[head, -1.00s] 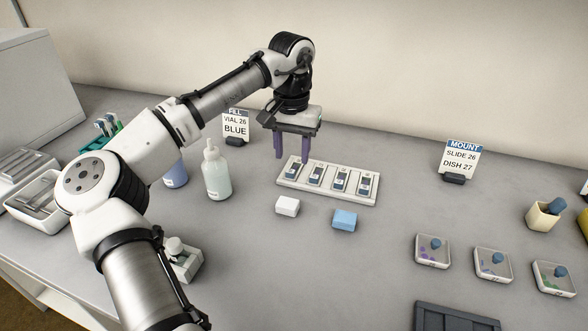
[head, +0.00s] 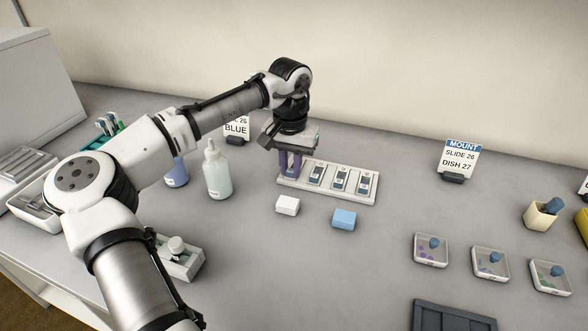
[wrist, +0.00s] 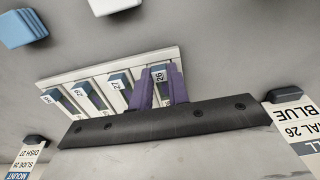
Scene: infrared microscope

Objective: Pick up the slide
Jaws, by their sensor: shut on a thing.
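The slide rack (head: 328,194) is a pale holder with several slides in a row; it also shows in the wrist view (wrist: 100,77). My gripper (head: 289,172) is down at the rack's left end in the head view. In the wrist view its purple fingers (wrist: 160,88) are shut on the slide labelled 26 (wrist: 158,76), one on each side. That slide is still at its place in the rack, and its lower part is hidden between the fingers. The slide labelled 27 (wrist: 118,82) sits beside it. In the head view the fingers hide the held slide.
A white block (head: 288,205) and a blue block (head: 344,219) lie in front of the rack. Bottles (head: 217,172) stand to the left. A sign reading MOUNT, SLIDE 26, DISH 27 (head: 459,158) stands right. Several lidded dishes (head: 431,251) lie at front right.

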